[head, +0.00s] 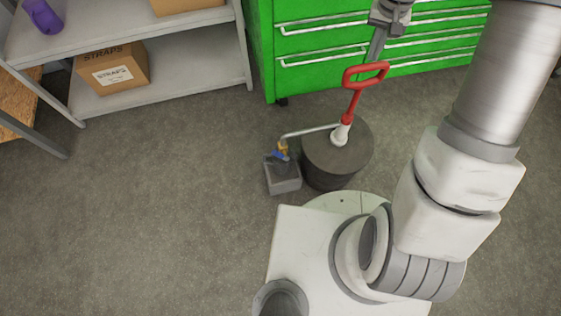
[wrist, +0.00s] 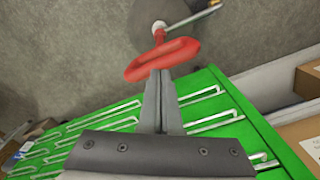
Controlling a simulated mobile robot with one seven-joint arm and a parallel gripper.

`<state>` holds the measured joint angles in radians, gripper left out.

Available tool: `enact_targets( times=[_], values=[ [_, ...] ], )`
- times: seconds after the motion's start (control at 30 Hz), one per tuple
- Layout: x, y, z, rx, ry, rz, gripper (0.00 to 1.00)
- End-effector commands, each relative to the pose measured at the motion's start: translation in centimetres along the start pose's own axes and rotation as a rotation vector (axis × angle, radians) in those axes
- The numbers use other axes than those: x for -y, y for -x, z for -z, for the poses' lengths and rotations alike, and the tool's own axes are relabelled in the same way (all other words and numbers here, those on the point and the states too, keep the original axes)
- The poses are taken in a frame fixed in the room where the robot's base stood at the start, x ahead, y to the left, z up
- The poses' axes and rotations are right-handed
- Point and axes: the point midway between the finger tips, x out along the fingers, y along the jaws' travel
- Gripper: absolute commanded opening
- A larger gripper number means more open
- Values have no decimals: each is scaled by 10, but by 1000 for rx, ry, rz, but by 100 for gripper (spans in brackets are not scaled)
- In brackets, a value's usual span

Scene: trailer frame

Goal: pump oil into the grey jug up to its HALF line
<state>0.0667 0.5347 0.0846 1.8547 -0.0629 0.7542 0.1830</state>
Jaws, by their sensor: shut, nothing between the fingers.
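The grey jug (head: 283,178) stands on the floor left of a dark drum (head: 350,165). The pump on the drum has a white collar (head: 340,136), a thin metal spout (head: 308,131) reaching left over the jug, and a blue and yellow nozzle (head: 281,151) at its end. The pump's red loop handle (head: 352,97) is raised above the drum. It also shows in the wrist view (wrist: 163,60). My gripper (head: 374,62) is shut and empty, with its fingertips (wrist: 163,74) right at the handle's loop; I cannot tell whether they touch. The jug's oil level and HALF line are not readable.
A green drawer cabinet (head: 290,45) with metal bar handles stands behind the drum. A grey shelf (head: 190,75) with a STRAPS box (head: 112,78) is at the back left. The floor left of the jug is clear.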

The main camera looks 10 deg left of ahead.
Motion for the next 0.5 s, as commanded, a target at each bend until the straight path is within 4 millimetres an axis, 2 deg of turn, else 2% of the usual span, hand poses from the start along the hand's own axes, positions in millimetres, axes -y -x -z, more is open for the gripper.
enact_targets(
  times=[0.5],
  values=[
    [0,-28,0,2,0,0,0]
  ],
)
